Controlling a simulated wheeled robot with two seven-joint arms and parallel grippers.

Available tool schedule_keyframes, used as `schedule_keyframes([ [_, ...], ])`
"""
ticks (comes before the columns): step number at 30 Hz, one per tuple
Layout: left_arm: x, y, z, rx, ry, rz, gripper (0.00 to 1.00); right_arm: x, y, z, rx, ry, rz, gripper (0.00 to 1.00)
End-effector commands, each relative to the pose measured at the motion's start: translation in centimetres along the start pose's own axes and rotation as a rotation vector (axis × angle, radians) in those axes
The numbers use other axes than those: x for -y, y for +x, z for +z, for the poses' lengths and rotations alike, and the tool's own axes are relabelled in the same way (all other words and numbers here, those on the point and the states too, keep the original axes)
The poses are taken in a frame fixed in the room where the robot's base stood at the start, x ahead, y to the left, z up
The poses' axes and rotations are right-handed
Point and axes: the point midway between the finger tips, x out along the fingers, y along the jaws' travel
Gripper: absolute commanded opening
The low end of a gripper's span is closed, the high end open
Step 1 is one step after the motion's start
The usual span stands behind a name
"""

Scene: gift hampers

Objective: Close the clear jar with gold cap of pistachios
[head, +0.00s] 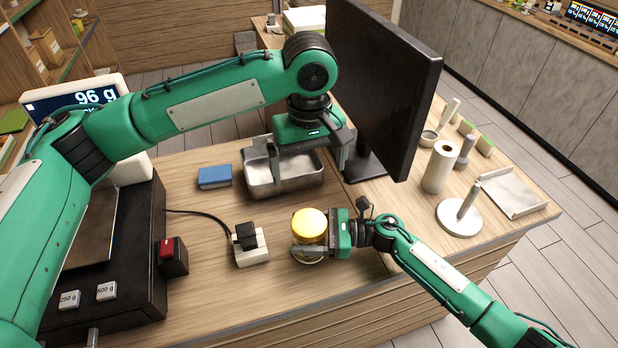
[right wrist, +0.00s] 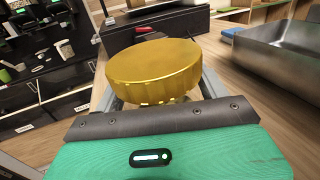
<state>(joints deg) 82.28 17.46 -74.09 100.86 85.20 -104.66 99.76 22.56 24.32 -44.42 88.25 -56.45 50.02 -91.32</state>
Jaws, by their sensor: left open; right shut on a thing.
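The clear jar with its gold cap (head: 310,222) stands on the wooden counter at the front middle. The cap sits over the jar's mouth; I cannot tell how tightly it is seated. The cap also fills the middle of the right wrist view (right wrist: 154,72). Little of the jar's glass shows below the cap, and its contents are hidden. My right gripper (head: 306,247) comes in from the right and is shut on the jar below the cap. My left gripper (head: 312,165) is open and empty, pointing down over the metal tray, behind the jar.
The metal tray (head: 262,184) stands behind the jar. A blue box (head: 215,177) and a white block with a black plug (head: 251,254) are to the left. A black monitor (head: 395,95) rises at the back right. A paper roll (head: 440,167) and a round stand (head: 460,219) are further right.

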Motion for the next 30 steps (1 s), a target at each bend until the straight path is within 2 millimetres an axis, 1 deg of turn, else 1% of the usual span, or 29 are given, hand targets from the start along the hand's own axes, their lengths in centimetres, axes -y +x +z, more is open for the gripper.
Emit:
schedule_keyframes([
  [3, 0.0, -0.5, 0.0, 0.001, 0.000, 0.001, 1.00, 0.0, 0.0, 0.1, 0.001, -0.001, 0.000, 0.10],
  [10, 0.0, -0.5, 0.0, 0.000, 0.000, 0.000, 1.00, 0.0, 0.0, 0.1, 0.001, -0.001, 0.000, 0.10],
  [11, 0.0, -0.5, 0.0, 0.001, 0.000, 0.000, 1.00, 0.0, 0.0, 0.1, 0.001, -0.001, 0.000, 0.78],
  [12, 0.0, -0.5, 0.0, 0.000, 0.000, 0.000, 1.00, 0.0, 0.0, 0.1, 0.001, -0.001, 0.000, 0.86],
  [14, 0.0, -0.5, 0.0, 0.000, 0.000, 0.000, 1.00, 0.0, 0.0, 0.1, 0.001, -0.001, 0.000, 0.98],
  [15, 0.0, -0.5, 0.0, 0.000, 0.000, 0.000, 1.00, 0.0, 0.0, 0.1, 0.001, -0.001, 0.000, 0.99],
  [24, 0.0, -0.3, 0.0, 0.000, 0.000, 0.000, 1.00, 0.0, -0.2, -0.1, 0.000, 0.000, 0.000, 0.99],
  [26, 0.0, 0.0, 0.0, 0.000, 0.000, 0.000, 1.00, 0.0, -0.7, -0.2, -0.001, -0.001, -0.001, 0.99],
  [29, 0.0, 0.9, 0.0, 0.000, 0.000, 0.000, 1.00, 0.0, -2.0, -0.4, -0.002, -0.003, -0.001, 0.99],
  [30, 0.0, 1.4, 0.0, 0.000, 0.000, 0.000, 1.00, 0.0, -2.8, -0.6, -0.003, -0.002, -0.001, 0.99],
])
